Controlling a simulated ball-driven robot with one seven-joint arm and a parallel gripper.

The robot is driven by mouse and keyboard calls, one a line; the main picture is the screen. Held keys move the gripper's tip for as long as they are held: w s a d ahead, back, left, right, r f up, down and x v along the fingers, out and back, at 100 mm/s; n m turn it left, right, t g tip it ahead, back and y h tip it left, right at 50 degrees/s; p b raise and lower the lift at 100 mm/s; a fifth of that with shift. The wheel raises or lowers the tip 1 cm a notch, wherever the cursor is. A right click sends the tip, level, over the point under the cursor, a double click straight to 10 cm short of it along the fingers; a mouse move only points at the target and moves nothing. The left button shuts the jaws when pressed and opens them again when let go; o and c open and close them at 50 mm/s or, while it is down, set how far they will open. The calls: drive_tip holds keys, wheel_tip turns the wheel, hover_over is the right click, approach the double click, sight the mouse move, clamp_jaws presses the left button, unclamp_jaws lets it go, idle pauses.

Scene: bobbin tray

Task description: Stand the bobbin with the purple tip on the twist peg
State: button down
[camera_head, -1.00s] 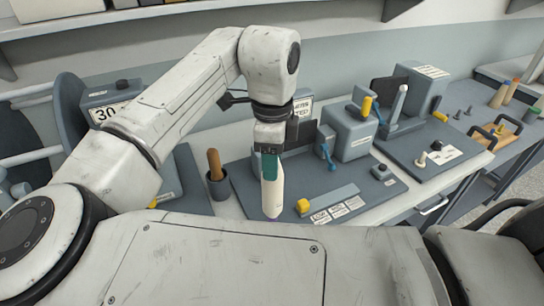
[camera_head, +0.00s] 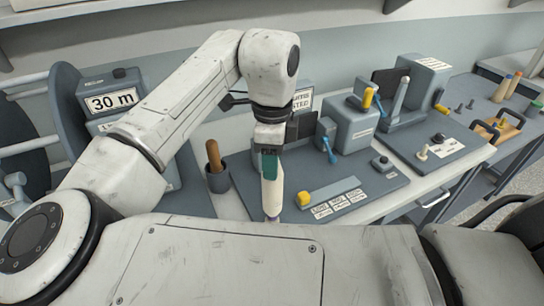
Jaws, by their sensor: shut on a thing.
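My gripper (camera_head: 268,166) is shut on a cream bobbin (camera_head: 271,193), with teal at the jaws. The bobbin hangs upright, with its purple tip (camera_head: 272,218) at the bottom, close to the edge of my own body in the picture. It is in front of the grey bench board (camera_head: 237,178), and I cannot tell how high it is above it. No peg can be told for certain as the twist peg; a partly hidden label (camera_head: 303,101) stands behind my wrist.
A grey cup (camera_head: 218,181) with a wooden handle stands left of the bobbin. A yellow knob (camera_head: 304,198) is to its right. Grey machines (camera_head: 353,127) stand behind, one with a blue lever. Farther right are a pale upright spindle (camera_head: 400,96), and a wooden tray (camera_head: 509,131) near several bobbins.

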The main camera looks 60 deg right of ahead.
drive_tip(key=shift+f+b, duration=0.35)
drive_tip(key=shift+f, duration=0.3)
drive_tip(key=shift+c, duration=2.4)
unclamp_jaws()
wheel_tip(320, 180, up, 11)
drive_tip(key=shift+f+b, duration=0.1)
drive_tip(key=shift+b, duration=0.4)
